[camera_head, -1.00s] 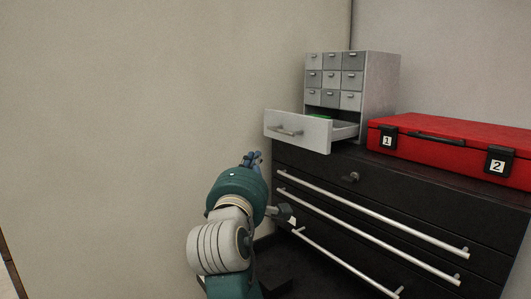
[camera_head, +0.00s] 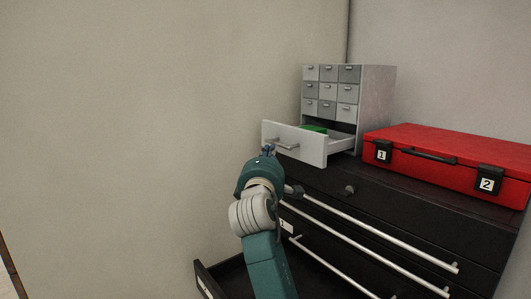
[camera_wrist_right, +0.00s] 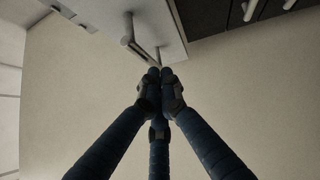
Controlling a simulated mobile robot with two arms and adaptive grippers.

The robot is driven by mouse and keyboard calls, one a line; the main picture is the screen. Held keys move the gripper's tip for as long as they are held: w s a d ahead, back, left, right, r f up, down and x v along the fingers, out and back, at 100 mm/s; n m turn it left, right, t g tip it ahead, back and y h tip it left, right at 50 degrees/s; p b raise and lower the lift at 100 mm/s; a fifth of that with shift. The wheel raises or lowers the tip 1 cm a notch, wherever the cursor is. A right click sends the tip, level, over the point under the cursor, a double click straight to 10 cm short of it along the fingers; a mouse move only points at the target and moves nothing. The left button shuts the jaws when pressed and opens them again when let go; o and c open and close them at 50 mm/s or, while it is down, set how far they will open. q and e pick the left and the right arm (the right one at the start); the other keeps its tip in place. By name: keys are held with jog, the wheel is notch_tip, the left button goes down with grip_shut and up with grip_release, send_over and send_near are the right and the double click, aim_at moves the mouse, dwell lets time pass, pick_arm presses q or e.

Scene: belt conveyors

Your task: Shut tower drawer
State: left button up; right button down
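The grey tower (camera_head: 376,105) stands on a black cabinet. Its wide bottom drawer (camera_head: 312,148) is pulled out, with something green (camera_head: 314,129) inside. The drawer front and its bar handle (camera_head: 287,146) face me. My right gripper (camera_head: 268,150) is just in front of the drawer front, by the handle. In the right wrist view, its three fingers (camera_wrist_right: 161,75) are shut with tips together, beside one end of the handle (camera_wrist_right: 138,45). They hold nothing visible; I cannot tell whether they touch the drawer. My left gripper is out of view.
A red case (camera_head: 450,160) with labels 1 and 2 lies on the black cabinet (camera_head: 420,205) right of the tower. The cabinet has long bar handles, and a low black drawer (camera_head: 207,283) stands open below my arm. A bare wall (camera_head: 120,120) fills the left.

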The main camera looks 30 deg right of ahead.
aim_at(299, 145)
jog(key=d+p, duration=0.1)
jog(key=d, duration=0.3)
jog(key=d+p, duration=0.1)
jog(key=d, duration=0.3)
jog(key=w+d+p, duration=0.1)
jog(key=d, duration=0.3)
jog(key=shift+p, duration=0.35)
jog(key=shift+a, duration=0.3)
jog(key=shift+d+f, duration=0.1)
jog(key=shift+f, duration=0.05)
